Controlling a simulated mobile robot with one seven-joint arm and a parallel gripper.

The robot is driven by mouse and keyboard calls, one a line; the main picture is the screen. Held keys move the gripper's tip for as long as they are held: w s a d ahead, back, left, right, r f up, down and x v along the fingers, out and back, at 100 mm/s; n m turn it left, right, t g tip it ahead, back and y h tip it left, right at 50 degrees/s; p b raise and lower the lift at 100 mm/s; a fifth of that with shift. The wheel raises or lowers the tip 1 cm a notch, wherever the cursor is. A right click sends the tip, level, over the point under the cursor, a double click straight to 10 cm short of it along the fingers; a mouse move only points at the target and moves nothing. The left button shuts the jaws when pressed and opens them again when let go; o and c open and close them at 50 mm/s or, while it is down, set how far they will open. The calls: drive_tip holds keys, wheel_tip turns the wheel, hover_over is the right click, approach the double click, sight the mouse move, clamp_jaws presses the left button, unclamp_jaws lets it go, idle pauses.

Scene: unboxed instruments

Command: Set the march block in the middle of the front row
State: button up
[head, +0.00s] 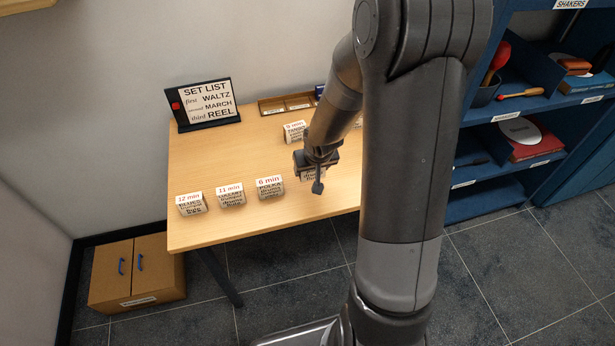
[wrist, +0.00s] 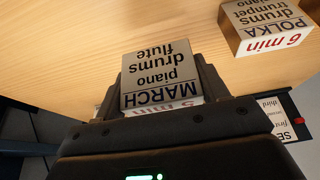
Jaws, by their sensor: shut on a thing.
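My gripper (wrist: 160,100) is shut on the march block (wrist: 162,75), which reads MARCH, piano, drums, flute in the wrist view. In the head view my gripper (head: 318,176) is over the table's front part, and the block is mostly hidden by it. Left of it, a front row of blocks stands on the table: the 12 min block (head: 191,204), the 11 min block (head: 230,195) and the polka block (head: 269,187). The polka block also shows in the wrist view (wrist: 262,20), apart from the march block. I cannot tell whether the march block touches the table.
A set list sign (head: 208,103) at the back left reads first waltz, second march, third reel. A 9 min block (head: 295,131) stands behind my gripper, near a wooden tray (head: 272,107). The table's (head: 215,160) left middle is clear. Blue shelves (head: 500,150) stand at the right.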

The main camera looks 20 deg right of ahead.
sight(308, 177)
drive_tip(key=shift+w+a+f, duration=0.35)
drive_tip(key=shift+a+f, duration=0.15)
drive_tip(key=shift+a, duration=0.1)
drive_tip(key=shift+f, duration=1.9)
drive_tip(key=shift+f, duration=0.15)
drive_tip(key=o, duration=1)
